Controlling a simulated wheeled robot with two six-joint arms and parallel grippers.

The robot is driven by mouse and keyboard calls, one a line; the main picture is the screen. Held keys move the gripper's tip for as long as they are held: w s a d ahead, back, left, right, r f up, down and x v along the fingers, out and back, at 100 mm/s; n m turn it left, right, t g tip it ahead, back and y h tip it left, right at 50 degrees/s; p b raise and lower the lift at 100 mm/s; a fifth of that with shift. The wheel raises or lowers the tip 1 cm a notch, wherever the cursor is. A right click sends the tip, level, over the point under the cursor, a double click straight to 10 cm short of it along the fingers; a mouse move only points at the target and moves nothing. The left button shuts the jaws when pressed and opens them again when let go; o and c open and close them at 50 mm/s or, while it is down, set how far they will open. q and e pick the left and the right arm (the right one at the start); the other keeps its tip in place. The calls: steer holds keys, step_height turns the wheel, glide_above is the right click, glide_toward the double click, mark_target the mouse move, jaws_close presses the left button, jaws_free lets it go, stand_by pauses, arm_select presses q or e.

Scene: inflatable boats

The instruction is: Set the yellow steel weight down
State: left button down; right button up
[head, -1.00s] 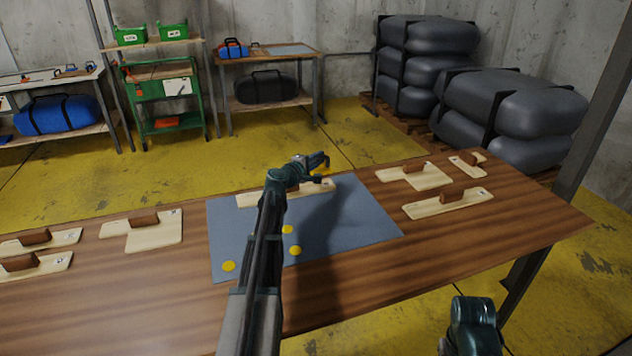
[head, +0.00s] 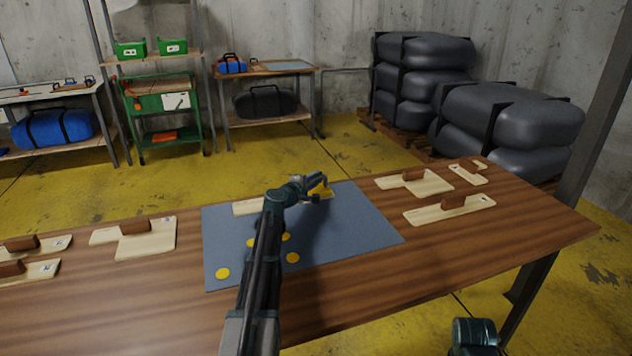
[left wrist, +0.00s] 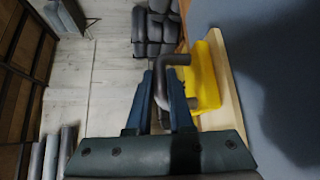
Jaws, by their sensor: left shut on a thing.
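The yellow steel weight (head: 324,191) is in my left gripper (head: 316,183), over the far edge of the blue-grey mat (head: 350,235). In the left wrist view the yellow weight (left wrist: 206,75) has a bent grey handle, and the blue fingers of my left gripper (left wrist: 165,88) are shut on that handle. A pale wooden board (head: 247,208) lies at the mat's far edge, partly behind my arm. The weight is at the board's right end; I cannot tell whether it touches the board.
Several yellow discs (head: 222,273) lie on the mat. Pale boards with brown blocks stand on the brown table (head: 450,250) on both sides, such as one at right (head: 448,208) and one at left (head: 135,238). The table's front right is clear.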

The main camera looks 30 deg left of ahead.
arm_select(q)
steer(key=shift+f, duration=0.15)
steer(key=c, duration=0.8)
jaws_free()
steer(key=shift+r, duration=0.2)
steer(key=s, duration=0.4)
steer(key=s+r+p, duration=0.1)
steer(key=s, duration=0.7)
steer(key=shift+a+r, duration=0.15)
steer(key=shift+r, duration=0.1)
steer(key=shift+p, duration=0.3)
